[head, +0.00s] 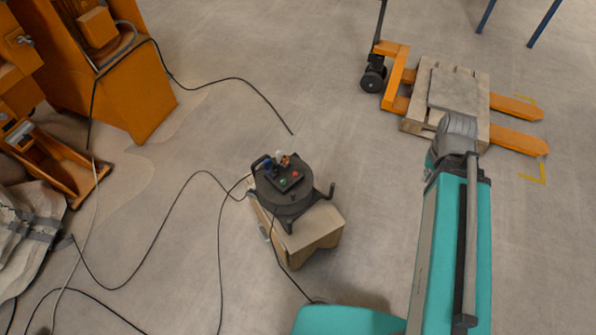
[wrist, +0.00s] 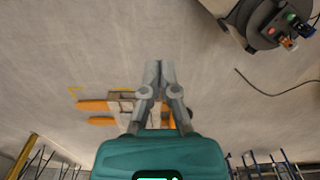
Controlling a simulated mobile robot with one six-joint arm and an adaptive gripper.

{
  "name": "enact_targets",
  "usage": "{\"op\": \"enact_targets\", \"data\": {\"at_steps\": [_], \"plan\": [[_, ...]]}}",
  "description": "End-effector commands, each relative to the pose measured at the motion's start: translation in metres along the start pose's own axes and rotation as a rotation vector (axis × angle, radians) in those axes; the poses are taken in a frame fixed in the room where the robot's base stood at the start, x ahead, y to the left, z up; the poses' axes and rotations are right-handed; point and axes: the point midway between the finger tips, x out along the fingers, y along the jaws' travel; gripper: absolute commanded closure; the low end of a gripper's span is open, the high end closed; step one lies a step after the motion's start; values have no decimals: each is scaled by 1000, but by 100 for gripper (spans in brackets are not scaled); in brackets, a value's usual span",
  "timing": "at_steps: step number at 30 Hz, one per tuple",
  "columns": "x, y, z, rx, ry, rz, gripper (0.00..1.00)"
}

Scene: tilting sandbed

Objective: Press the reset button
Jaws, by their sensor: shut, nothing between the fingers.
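A round dark grey device (head: 287,197) stands on a wooden box in the middle of the head view. Its top carries a small black panel with a green button (head: 283,182) and a red button (head: 295,174); I cannot read which one is the reset. In the wrist view the device (wrist: 262,22) is at the upper right, cut by the edge, with its green button (wrist: 291,17) and red button (wrist: 271,30) showing. My gripper (wrist: 160,68) is shut and empty, well apart from the device. In the head view I cannot make out its fingers.
The wooden box (head: 320,232) bears the device. Black cables (head: 192,174) run over the floor left of it. An orange pallet truck (head: 515,139) with a wooden pallet (head: 414,118) stands at upper right. Orange machinery (head: 130,88) is at upper left.

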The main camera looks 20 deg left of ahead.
Motion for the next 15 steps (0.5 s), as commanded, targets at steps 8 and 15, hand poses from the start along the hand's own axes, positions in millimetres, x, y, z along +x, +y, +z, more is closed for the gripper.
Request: {"op": "enact_targets", "data": {"at_steps": [8,15], "plan": [[1,0,0,0,0,1,100],[15,-8,-10,-10,10,21,100]]}}
